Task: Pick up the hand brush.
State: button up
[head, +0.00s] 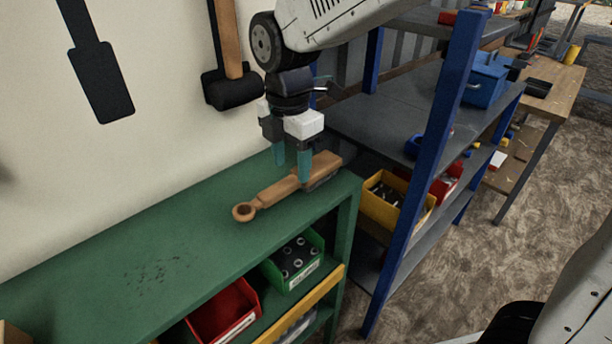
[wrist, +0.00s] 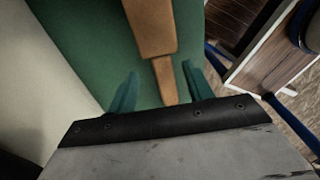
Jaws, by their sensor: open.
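The hand brush (head: 287,187) is wooden and lies on the green bench top (head: 140,240) near its right end. Its round ring end points to the front left, and its wide block with dark bristles below is at the back right. My gripper (head: 292,173) is open and points down, with its teal fingertips just above or beside the brush's middle. In the wrist view, the brush (wrist: 160,65) runs between the two open fingers (wrist: 158,90). I cannot tell whether the fingers touch it.
A cream wall with a hanging mallet (head: 232,90) stands behind the bench. A blue-framed shelf (head: 430,150) stands close on the right, with a yellow bin (head: 372,208). Red (head: 222,312) and green (head: 290,265) bins sit below the bench top. The bench top's left part is clear.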

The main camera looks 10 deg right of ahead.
aim_at(292, 178)
notch_tip(292, 178, down, 5)
jog(key=shift+s+r, duration=0.1)
jog(key=shift+r, duration=0.05)
jog(key=shift+c, duration=0.3)
grip_shut()
jog(key=shift+r, duration=0.1)
